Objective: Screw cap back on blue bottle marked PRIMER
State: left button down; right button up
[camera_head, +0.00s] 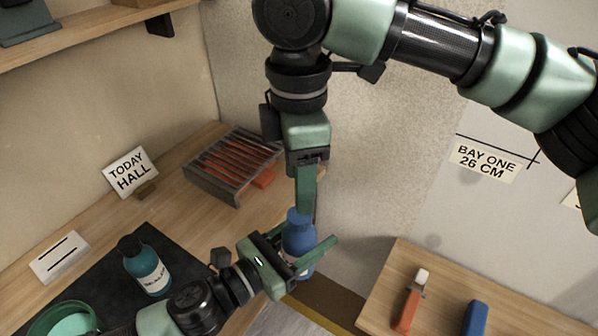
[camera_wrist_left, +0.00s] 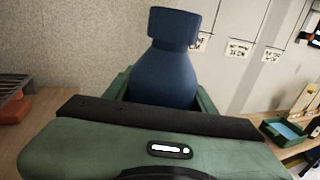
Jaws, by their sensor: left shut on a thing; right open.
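A blue bottle (camera_head: 298,236) stands upright between the fingers of my left gripper (camera_head: 304,264), which is shut on its body. A blue cap (camera_wrist_left: 174,28) sits at the top of the bottle's neck (camera_wrist_left: 166,75) in the left wrist view; how tightly it sits cannot be told. It also shows in the head view (camera_head: 296,215). My right gripper (camera_head: 306,208) points down from above, open, with its fingers seen edge-on beside the cap. Whether they touch the cap cannot be told. No PRIMER lettering is readable on the held bottle.
A teal bottle (camera_head: 146,268) with a dark cap stands on a black mat (camera_head: 100,288) at the left, near a green tub (camera_head: 62,318). A slotted rack (camera_head: 232,165) stands behind. A second table (camera_head: 440,318) at the right holds an orange-handled tool (camera_head: 409,302) and a blue block (camera_head: 474,320).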

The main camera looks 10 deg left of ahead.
send_over(299, 245)
jog(key=w, duration=0.3)
jog(key=f, duration=0.7)
jog(key=shift+s+a+f, duration=0.1)
jog(key=shift+a+f, duration=0.15)
grip_shut()
jog(key=shift+o, duration=0.8)
grip_release()
